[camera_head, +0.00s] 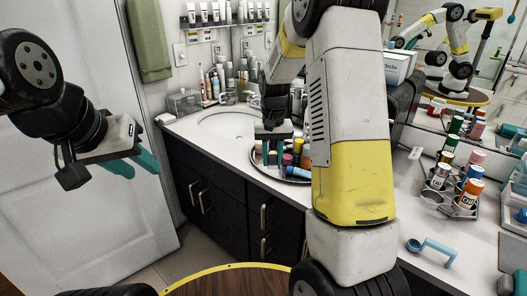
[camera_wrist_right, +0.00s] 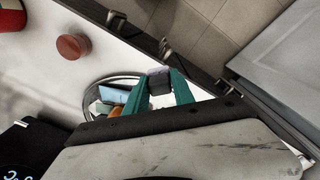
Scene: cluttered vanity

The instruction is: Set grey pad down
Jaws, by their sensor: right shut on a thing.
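The grey pad (camera_wrist_right: 159,83) is a small dark block with a paler end, clamped between the teal fingertips of my right gripper (camera_wrist_right: 160,90) in the right wrist view. In the head view my right gripper (camera_head: 272,148) points down over the round tray (camera_head: 290,181) on the counter, and the pad is hard to make out there. The tray's rim also shows in the right wrist view (camera_wrist_right: 97,82), behind the fingers. I cannot tell whether the pad touches anything below. My left gripper (camera_head: 132,166) is empty, with its fingers apart, in front of the white door.
Several bottles and colourful items crowd the tray. The sink (camera_head: 228,124) lies left of it. A brown round object (camera_wrist_right: 74,46) shows in the right wrist view.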

